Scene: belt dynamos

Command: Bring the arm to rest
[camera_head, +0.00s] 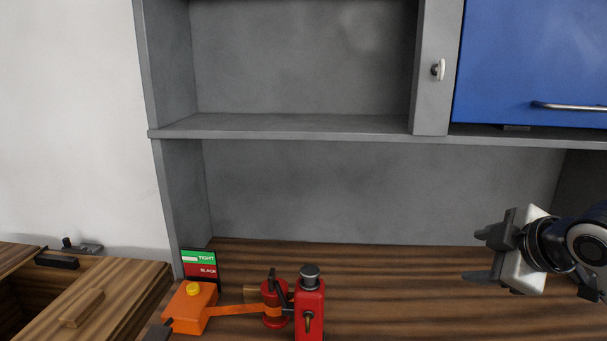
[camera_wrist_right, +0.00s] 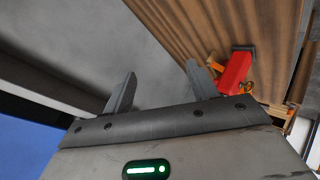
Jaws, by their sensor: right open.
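My right gripper (camera_head: 480,254) is at the right of the head view, above the wooden worktop and in front of the grey back panel. Its two fingers are apart, pointing left, with nothing between them. In the right wrist view its fingers (camera_wrist_right: 160,85) are also spread and empty. The red device (camera_head: 309,312) with a dark knob on top stands on the worktop, well left of the gripper. It also shows in the right wrist view (camera_wrist_right: 235,72), beyond one finger. My left gripper is not in view.
An orange box (camera_head: 190,310) with a yellow cap has an orange belt (camera_head: 238,309) running to a red pulley (camera_head: 273,303). A green and red sign (camera_head: 200,268) stands behind. A grey shelf (camera_head: 300,126) and blue cabinet door (camera_head: 530,65) are above. The worktop (camera_head: 430,310) right of the red device is clear.

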